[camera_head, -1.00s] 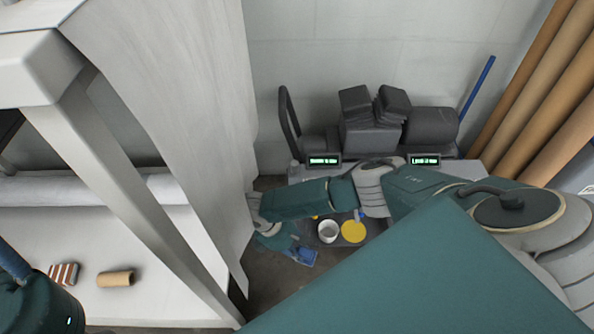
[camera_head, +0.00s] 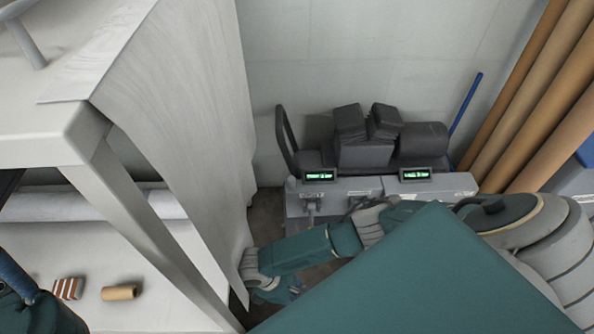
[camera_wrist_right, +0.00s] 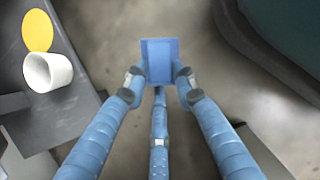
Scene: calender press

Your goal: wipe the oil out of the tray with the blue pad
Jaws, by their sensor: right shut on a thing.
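In the head view my right wrist hangs low beside the white machine panel, and the pad is hidden there. I cannot make out a tray with oil for certain. My left gripper is outside the frames; only part of my left arm shows at the lower left of the head view.
A dark grey surface (camera_wrist_right: 70,118) left of the pad carries a white cup (camera_wrist_right: 48,72) and a flat yellow disc (camera_wrist_right: 37,30). Two units with green displays (camera_head: 320,176) stand by the back wall. Brown rolls (camera_head: 525,100) lean at right.

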